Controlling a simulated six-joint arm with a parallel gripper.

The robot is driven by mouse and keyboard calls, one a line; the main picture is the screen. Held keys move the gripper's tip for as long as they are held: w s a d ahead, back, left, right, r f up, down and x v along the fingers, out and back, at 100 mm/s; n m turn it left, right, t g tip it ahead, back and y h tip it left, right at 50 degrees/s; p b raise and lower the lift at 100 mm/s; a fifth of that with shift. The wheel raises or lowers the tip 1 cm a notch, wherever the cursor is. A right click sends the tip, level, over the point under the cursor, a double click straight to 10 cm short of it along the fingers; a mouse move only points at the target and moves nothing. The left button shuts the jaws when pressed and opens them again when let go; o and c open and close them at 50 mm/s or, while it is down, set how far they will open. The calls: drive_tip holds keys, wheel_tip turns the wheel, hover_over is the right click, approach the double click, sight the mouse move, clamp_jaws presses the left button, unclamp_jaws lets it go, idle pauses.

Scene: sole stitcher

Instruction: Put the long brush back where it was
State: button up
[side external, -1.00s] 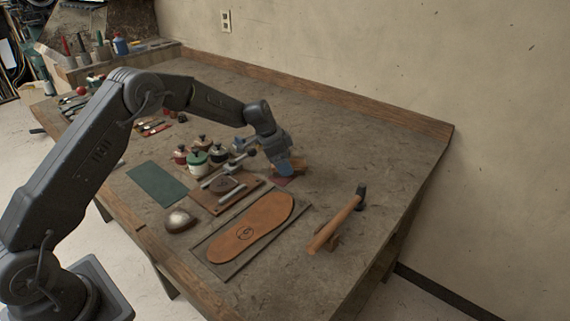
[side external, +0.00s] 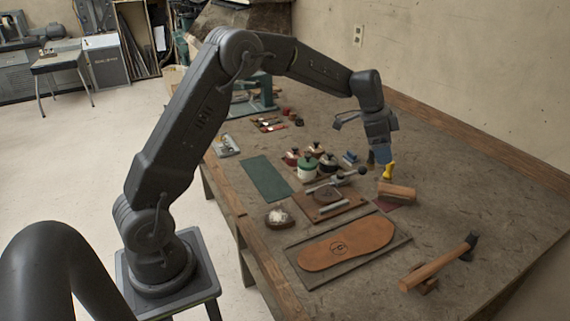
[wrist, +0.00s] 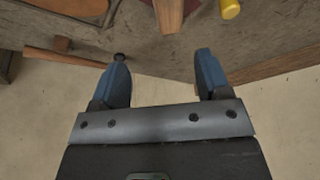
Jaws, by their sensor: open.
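The long brush (side external: 398,191) shows as a wooden block lying at the dark red patch (side external: 384,205) on the bench, behind the leather sole. In the wrist view a wooden piece that looks like the brush (wrist: 168,12) enters at the top edge, beyond the fingertips. My gripper (side external: 381,155) is above and slightly left of the brush in the side view, apart from it. Its two blue fingers (wrist: 162,65) are spread in the wrist view with nothing between them. The brush's underside is hidden.
A yellow object (side external: 388,171) stands close behind the brush. A hammer (side external: 440,262) lies at front right. The leather sole (side external: 346,246) lies on a dark board. Several lidded jars (side external: 308,166) and a clamp-like tool (side external: 333,186) stand to the left. The bench right of the brush is clear.

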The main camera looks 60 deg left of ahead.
drive_tip(key=s+d+r+n+y, duration=0.15)
drive_tip(key=s+d+r, duration=0.25)
drive_tip(key=s+r, duration=0.55)
drive_tip(key=s+d+n+t+y, duration=0.1)
drive_tip(key=s+n, duration=0.6)
drive_tip(key=s, duration=1.9)
drive_tip(key=shift+d+f+t, duration=0.25)
drive_tip(key=shift+d+t, duration=0.45)
drive_tip(key=shift+d, duration=0.1)
